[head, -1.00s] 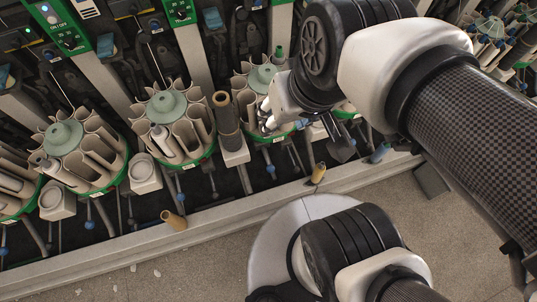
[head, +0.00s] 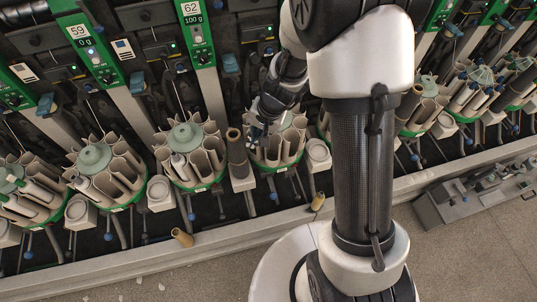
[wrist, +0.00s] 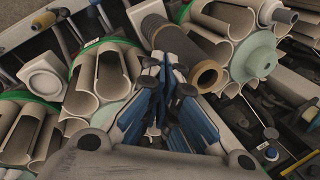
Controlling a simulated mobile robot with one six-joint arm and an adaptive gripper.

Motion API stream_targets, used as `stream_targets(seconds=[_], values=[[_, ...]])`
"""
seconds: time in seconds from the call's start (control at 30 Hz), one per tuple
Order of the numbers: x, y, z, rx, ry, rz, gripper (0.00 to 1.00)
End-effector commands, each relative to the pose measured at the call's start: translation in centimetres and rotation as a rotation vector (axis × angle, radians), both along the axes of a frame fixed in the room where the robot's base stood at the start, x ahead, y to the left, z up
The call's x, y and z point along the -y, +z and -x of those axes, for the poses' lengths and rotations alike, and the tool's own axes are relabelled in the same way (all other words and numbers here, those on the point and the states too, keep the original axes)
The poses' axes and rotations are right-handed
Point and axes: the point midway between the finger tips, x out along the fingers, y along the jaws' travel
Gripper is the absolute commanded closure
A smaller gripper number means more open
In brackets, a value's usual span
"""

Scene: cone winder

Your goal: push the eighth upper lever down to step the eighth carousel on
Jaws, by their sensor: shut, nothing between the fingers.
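My gripper (head: 258,126) is shut and empty. In the head view it is low over the left part of a carousel (head: 268,162) with a green base ring and beige pockets, right of a dark upright tube (head: 237,152). In the wrist view its blue-padded fingers (wrist: 165,72) come together beside the tube's tan end (wrist: 208,75), with the carousel (wrist: 252,58) to the right. Blue upper levers (head: 230,62) stand on the machine behind the carousels. I cannot tell which one is the eighth, and my arm hides part of the row. Contact with a lever cannot be made out.
More carousels (head: 185,137) stand in a row on both sides. Blue-knobbed rods (head: 190,216) hang below them. A grey metal unit (head: 480,195) lies at the right. The floor in front is mostly clear.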

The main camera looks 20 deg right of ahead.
Motion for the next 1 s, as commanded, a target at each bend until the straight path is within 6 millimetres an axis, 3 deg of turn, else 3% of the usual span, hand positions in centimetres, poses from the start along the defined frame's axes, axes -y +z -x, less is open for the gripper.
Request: stream_targets(seconds=[0.33, 0.7, 1.0], values=[[1.6, -8.0, 0.5, -0.116, -0.162, 0.028, 1.00], [3.8, -16.3, 4.3, -0.239, -0.320, 0.102, 1.00], [4.8, -19.9, 7.1, -0.296, -0.385, 0.147, 1.00]])
